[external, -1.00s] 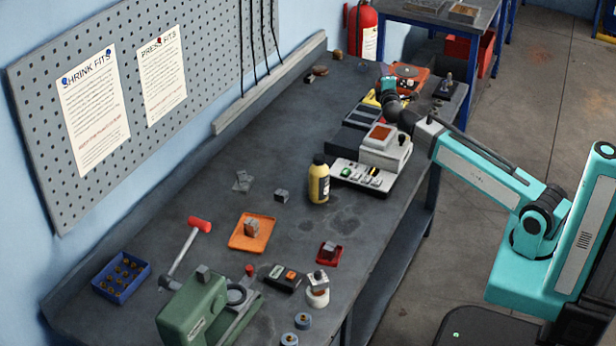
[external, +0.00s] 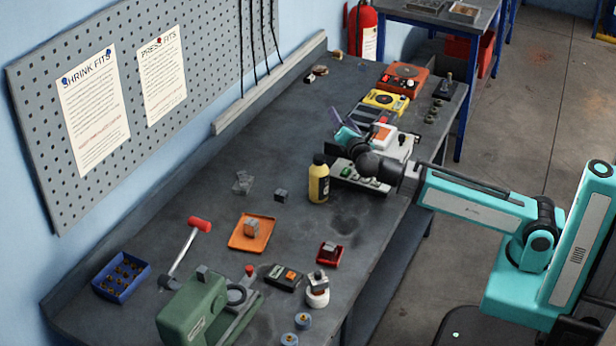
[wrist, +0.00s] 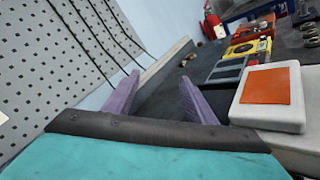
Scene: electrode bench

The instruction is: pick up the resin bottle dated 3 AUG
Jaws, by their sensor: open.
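A yellow bottle with a dark label and black cap (external: 318,183) stands upright on the bench, left of my arm's end; its label is too small to read. It does not show in the wrist view. My gripper (external: 338,121) is beyond the bottle, over the bench, apart from it. In the wrist view my gripper's two purple fingers (wrist: 160,100) are spread wide with nothing between them.
A white device with an orange-brown top (wrist: 270,97) is close to the right finger. A yellow meter (external: 386,100) and orange device (external: 403,79) stand farther back. A small grey block (external: 281,195) lies left of the bottle. The pegboard (wrist: 62,65) rises at left.

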